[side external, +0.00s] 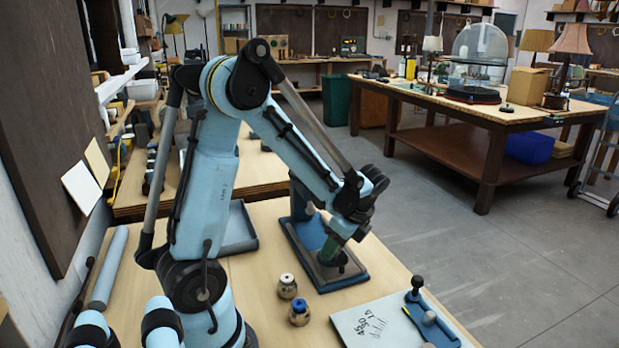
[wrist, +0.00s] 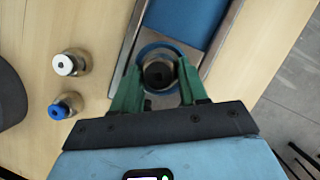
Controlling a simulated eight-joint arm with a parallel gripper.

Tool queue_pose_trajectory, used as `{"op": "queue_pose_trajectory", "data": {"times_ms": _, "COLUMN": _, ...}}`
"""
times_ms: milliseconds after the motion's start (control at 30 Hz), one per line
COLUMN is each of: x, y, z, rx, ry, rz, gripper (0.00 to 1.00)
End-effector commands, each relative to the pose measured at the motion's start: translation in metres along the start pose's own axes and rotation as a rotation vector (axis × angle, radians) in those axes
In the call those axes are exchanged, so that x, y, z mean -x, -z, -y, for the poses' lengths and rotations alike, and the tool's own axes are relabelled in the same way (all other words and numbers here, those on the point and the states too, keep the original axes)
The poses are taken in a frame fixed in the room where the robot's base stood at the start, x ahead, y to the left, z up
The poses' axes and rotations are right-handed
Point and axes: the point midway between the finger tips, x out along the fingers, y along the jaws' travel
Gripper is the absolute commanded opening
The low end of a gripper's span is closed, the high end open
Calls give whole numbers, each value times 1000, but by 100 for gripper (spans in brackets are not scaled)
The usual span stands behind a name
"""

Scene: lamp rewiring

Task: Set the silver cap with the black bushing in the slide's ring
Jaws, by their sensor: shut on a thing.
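The silver cap with the black bushing (wrist: 158,74) is between the green fingers of my gripper (wrist: 158,82), which are shut on it. In the wrist view it lies inside the outline of the slide's blue ring (wrist: 152,47); whether it is seated or just above, I cannot tell. The slide (wrist: 187,18) has a blue top and grey metal rails; in the side view its blue base (side external: 350,276) stands on the bench. My gripper (side external: 332,254) points down over the ring end there, and the cap is mostly hidden.
A cap with a white bushing (side external: 287,285) and one with a blue bushing (side external: 299,312) stand left of the slide. A marked pale board (side external: 370,324) with black-knobbed tool (side external: 418,283) lies at front right. A grey-blue tray (side external: 239,232) sits behind. Bare wood lies between.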

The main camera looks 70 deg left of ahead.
Motion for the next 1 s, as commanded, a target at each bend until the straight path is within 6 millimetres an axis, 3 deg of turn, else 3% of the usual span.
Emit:
{"op": "queue_pose_trajectory", "data": {"times_ms": 533, "x": -1, "y": 0, "z": 0, "rx": 0, "ry": 0, "rz": 0, "gripper": 9}}
{"op": "queue_pose_trajectory", "data": {"times_ms": 567, "x": -1, "y": 0, "z": 0, "rx": 0, "ry": 0, "rz": 0, "gripper": 45}}
{"op": "queue_pose_trajectory", "data": {"times_ms": 733, "x": -1, "y": 0, "z": 0, "rx": 0, "ry": 0, "rz": 0, "gripper": 71}}
{"op": "queue_pose_trajectory", "data": {"times_ms": 1000, "x": 0, "y": 0, "z": 0, "rx": 0, "ry": -1, "rz": 0, "gripper": 73}}
